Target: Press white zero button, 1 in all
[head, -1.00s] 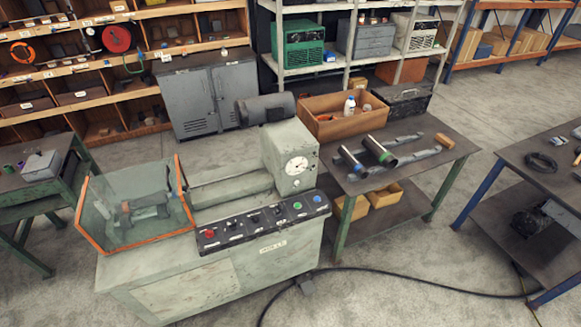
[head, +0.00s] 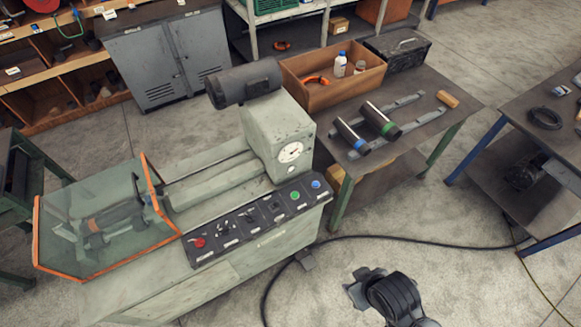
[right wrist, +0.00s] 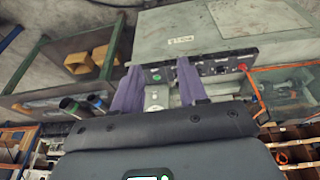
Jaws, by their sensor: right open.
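The grey-green machine (head: 225,240) has a headstock with a round white dial gauge (head: 290,152). Just below the dial sits a small white button (head: 293,168). A dark control panel (head: 255,213) in front carries a red knob, switches, a green button (head: 295,195) and a blue button. My right gripper (head: 362,285) is low in front of the machine, apart from it. In the right wrist view its two fingers (right wrist: 157,75) are spread and empty, with the green button (right wrist: 156,77) seen between them; the white button is not clear there. My left gripper is out of view.
A clear guard with an orange frame (head: 160,212) covers the machine's left end. A table right of the machine holds a wooden crate (head: 318,95), two dark pipes (head: 378,120) and a black toolbox (head: 398,46). A black cable (head: 420,238) crosses the floor.

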